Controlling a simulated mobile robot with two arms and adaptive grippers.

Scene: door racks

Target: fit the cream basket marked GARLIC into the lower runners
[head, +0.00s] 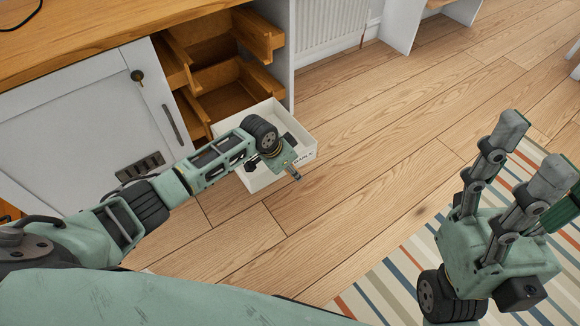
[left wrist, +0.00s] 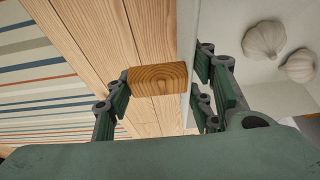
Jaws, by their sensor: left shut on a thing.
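The cream basket (head: 262,181) is outside the cabinet at the front of the rack, and its far end is near the opening. Part of its dark lettering shows on the front; my left arm hides the rest. My left gripper (head: 288,168) is shut on the basket's wooden handle (left wrist: 158,80), with fingers on both sides of the basket wall. Garlic bulbs (left wrist: 264,40) lie inside. The lower runners (head: 258,82) are wooden rails behind the basket; whether it touches them cannot be told. My right gripper (head: 532,148) is open and empty, away at the right.
The upper runners (head: 256,38) are above the lower pair and look empty. A grey cabinet door (head: 90,130) with a dark handle is left of the opening. A white radiator (head: 328,25) stands to the right. The wooden floor is clear; a striped rug (head: 400,285) lies at lower right.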

